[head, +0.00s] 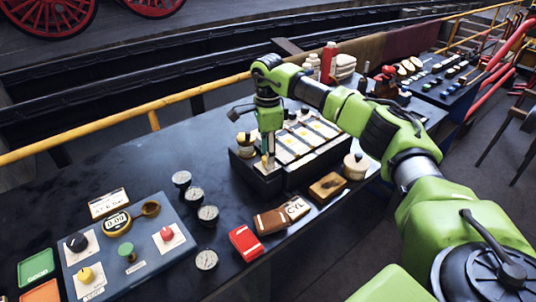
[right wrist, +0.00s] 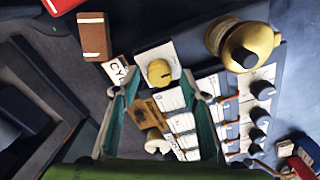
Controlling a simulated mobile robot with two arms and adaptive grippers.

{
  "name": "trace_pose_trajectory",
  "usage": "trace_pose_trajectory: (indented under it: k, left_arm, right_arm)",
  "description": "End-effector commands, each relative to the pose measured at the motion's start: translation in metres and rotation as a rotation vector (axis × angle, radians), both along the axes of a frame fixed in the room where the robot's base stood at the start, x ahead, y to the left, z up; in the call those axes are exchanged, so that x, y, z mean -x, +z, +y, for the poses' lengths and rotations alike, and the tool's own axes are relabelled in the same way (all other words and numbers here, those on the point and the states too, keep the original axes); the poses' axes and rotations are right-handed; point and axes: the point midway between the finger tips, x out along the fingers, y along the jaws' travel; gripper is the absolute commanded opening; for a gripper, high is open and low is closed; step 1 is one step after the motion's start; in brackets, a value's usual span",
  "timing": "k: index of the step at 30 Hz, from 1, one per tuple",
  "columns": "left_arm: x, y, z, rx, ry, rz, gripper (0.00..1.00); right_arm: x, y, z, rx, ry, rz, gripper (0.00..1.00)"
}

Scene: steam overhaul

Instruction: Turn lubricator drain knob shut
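The lubricator (head: 262,184) is a dark box on the bench, with a row of white-labelled panels and several black knobs along its far side. A yellow knob (right wrist: 158,72) on a white label shows at its end in the right wrist view; I take it as the drain knob. My right gripper (head: 267,163) points down over the left end of the box. In the right wrist view its two fingers (right wrist: 158,88) are apart, with the yellow knob between their tips. I cannot tell whether they touch it. The gripper mostly hides the knob in the head view. My left gripper is out of view.
A brass cup (right wrist: 243,45) stands close beside the knob. A blue-grey control panel (head: 135,240) with coloured knobs, several gauges (head: 208,213), a red box (head: 246,242) and a brown box (head: 271,221) lie on the bench. A yellow rail (head: 120,119) runs behind.

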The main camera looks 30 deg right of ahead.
Motion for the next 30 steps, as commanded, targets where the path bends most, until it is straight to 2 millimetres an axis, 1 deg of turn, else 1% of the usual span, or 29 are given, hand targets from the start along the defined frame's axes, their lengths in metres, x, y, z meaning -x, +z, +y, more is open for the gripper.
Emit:
trace_pose_trajectory:
  k: [5,9,12,15,18,21,30]
  left_arm:
    - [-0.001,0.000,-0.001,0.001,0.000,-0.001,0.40]
    - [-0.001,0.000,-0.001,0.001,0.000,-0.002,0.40]
    - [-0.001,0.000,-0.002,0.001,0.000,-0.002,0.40]
    - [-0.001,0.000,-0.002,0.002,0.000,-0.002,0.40]
    - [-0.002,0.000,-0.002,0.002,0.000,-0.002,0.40]
    - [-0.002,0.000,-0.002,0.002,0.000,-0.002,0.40]
    - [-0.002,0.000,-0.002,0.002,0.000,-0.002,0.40]
  right_arm:
    - [-0.001,0.033,0.000,0.000,0.000,-0.005,0.40]
    - [-0.001,0.064,0.000,-0.001,0.000,-0.006,0.40]
    - [-0.001,0.083,0.001,0.000,0.001,-0.004,0.40]
    - [-0.001,0.098,0.000,-0.001,0.000,-0.004,0.40]
    - [-0.001,0.109,0.000,0.000,0.000,-0.003,0.40]
    - [0.000,0.113,0.000,-0.001,0.000,-0.001,0.40]
    - [0.000,0.114,0.000,-0.001,0.000,-0.001,0.40]
